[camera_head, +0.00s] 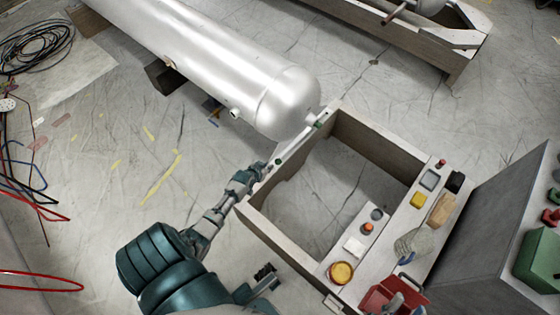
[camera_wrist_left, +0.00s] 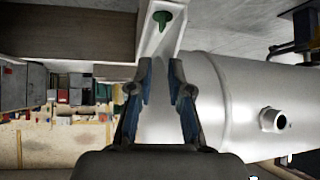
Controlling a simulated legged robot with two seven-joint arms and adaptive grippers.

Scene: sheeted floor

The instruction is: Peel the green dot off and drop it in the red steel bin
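A small dark green dot (camera_head: 278,162) sits on the pale top edge of the wooden frame. In the left wrist view a green patch (camera_wrist_left: 163,19) shows on the pale strip, just beyond the fingertips. The red steel bin (camera_head: 378,299) is at the lower right, partly cut off by the picture's edge. My right gripper cannot be made out.
A large silver tank (camera_head: 215,62) lies just beyond the frame (camera_head: 375,148). Blocks, buttons and a grey glove-like thing (camera_head: 414,243) lie on the right board. A grey cabinet (camera_head: 495,215) stands at right. Cables (camera_head: 35,45) lie at left.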

